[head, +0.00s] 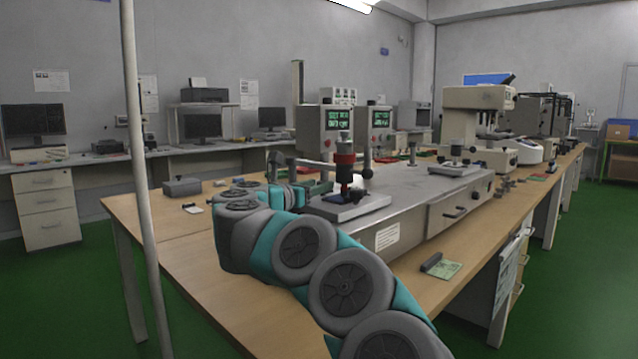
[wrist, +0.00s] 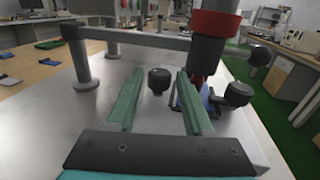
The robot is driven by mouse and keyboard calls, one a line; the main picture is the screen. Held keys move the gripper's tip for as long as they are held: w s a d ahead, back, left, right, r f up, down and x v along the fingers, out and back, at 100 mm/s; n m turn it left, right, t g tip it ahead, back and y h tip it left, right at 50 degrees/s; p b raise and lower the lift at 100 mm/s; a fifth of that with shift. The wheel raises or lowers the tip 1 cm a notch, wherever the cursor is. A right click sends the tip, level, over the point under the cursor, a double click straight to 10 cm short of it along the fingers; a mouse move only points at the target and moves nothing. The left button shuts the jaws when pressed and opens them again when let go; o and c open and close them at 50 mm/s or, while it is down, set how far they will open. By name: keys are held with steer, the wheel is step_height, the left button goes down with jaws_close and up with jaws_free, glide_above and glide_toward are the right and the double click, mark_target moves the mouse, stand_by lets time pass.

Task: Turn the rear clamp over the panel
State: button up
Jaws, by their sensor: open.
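The test fixture with its red and black head (head: 345,165) stands on a grey metal platform; the head also shows in the wrist view (wrist: 213,30). A black round clamp knob (wrist: 158,79), apparently the rear clamp, stands between my fingers with a gap on both sides. A second black clamp knob (wrist: 238,94) is right of my right finger. My gripper (wrist: 155,85) is open, its two green fingers apart and empty. In the head view, my arm partly hides the fixture's left side.
A grey rail on a post (wrist: 80,60) crosses left of and beyond my fingers. Control boxes with green displays (head: 339,122) stand behind the fixture. A grey box (head: 182,187) lies on the wooden table at left. A microscope (head: 478,115) stands farther right.

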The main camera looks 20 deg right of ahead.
steer(key=shift+w+d, duration=0.35)
steer(key=shift+d, duration=0.25)
jaws_close()
